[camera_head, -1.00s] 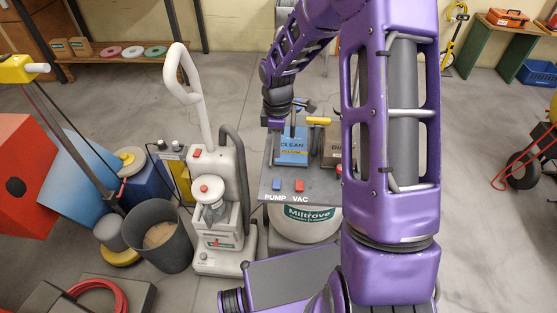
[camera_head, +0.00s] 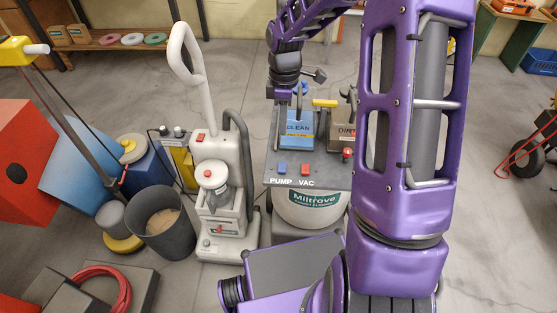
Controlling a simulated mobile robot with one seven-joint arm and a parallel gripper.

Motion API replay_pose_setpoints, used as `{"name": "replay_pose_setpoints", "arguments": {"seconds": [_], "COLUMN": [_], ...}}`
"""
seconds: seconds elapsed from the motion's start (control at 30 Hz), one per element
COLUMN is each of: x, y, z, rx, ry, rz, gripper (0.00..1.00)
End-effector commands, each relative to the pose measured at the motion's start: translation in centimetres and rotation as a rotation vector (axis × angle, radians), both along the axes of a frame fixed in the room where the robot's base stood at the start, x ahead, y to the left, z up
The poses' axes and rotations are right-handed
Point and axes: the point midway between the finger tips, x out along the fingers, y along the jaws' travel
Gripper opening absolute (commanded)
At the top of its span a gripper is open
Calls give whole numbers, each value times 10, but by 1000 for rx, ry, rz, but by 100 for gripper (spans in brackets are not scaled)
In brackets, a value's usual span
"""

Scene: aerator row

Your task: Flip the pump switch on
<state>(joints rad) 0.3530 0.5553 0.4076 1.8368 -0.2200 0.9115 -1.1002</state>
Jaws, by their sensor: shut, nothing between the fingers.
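The pump switch (camera_head: 282,169) is a small blue rocker on the dark panel (camera_head: 325,174) of the Miltrove machine, above the printed word PUMP. A red switch (camera_head: 305,170) sits to its right above the word VAC. The blue switch's exact tilt is too small to read. My gripper (camera_head: 298,98) points down over the back of the machine, by the blue CLEAN tank face (camera_head: 297,127). It is shut and empty, apart from both switches. Its fingertips are small and hard to make out.
A yellow handle (camera_head: 324,103) and the DIRTY tank (camera_head: 343,127) stand behind the panel. My arm hides the machine's right side.

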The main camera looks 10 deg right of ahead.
Motion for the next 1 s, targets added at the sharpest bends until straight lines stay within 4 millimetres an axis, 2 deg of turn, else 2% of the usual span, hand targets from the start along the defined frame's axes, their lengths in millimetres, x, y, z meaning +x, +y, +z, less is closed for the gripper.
{"name": "replay_pose_setpoints", "arguments": {"seconds": [0.33, 0.47, 0.63, 1.0], "x": [-1, -2, -5, -15], "y": [-1, -1, 0, 3], "z": [1, -6, -31, -108], "rx": [2, 2, 3, 3], "ry": [5, 7, 9, 9], "rz": [0, 0, 0, 0], "gripper": [0, 0, 0, 0]}}
